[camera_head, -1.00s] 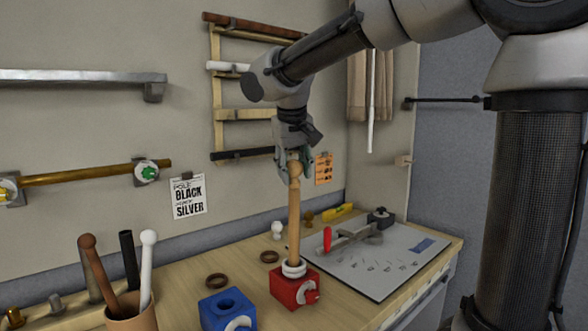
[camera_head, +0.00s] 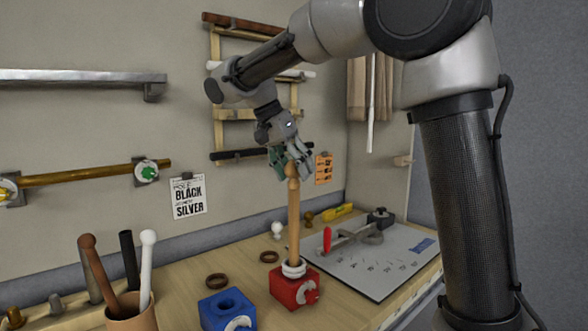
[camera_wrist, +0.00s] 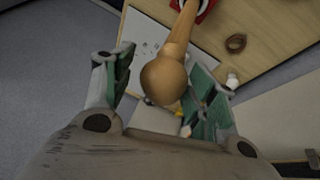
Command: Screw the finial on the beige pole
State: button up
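The beige pole (camera_head: 294,225) stands upright in a red clamp block (camera_head: 294,288), with a white collar (camera_head: 293,268) around its foot. A round wooden finial (camera_head: 292,170) of similar colour sits at the pole's top; its ball (camera_wrist: 163,80) is large in the wrist view. I cannot tell how tightly it is seated. My gripper (camera_head: 290,164) is tilted at the pole's top. Its green-padded fingers are spread on either side of the ball in the wrist view, with gaps visible. The gripper (camera_wrist: 160,95) looks open and holds nothing.
A blue block (camera_head: 228,310) stands left of the red one. A pot (camera_head: 132,318) of poles is at the front left. A grey board (camera_head: 372,270) lies to the right.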

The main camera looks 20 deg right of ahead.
dwell(0.5)
jog(key=n, duration=0.2)
jog(key=n+t, duration=0.1)
jog(key=shift+s+n+t+y, duration=0.1)
jog(key=shift+n+t+y, duration=0.2)
jog(key=shift+n, duration=0.1)
jog(key=n+t+y, duration=0.1)
jog(key=n, duration=0.3)
jog(key=n+t+y, duration=0.1)
jog(key=n, duration=0.2)
jog(key=shift+d+n, duration=0.1)
jog(key=shift+n, duration=0.2)
jog(key=n+y, duration=0.1)
jog(key=n, duration=0.2)
jog(key=shift+n+t+y, duration=0.3)
jog(key=shift+t, duration=0.1)
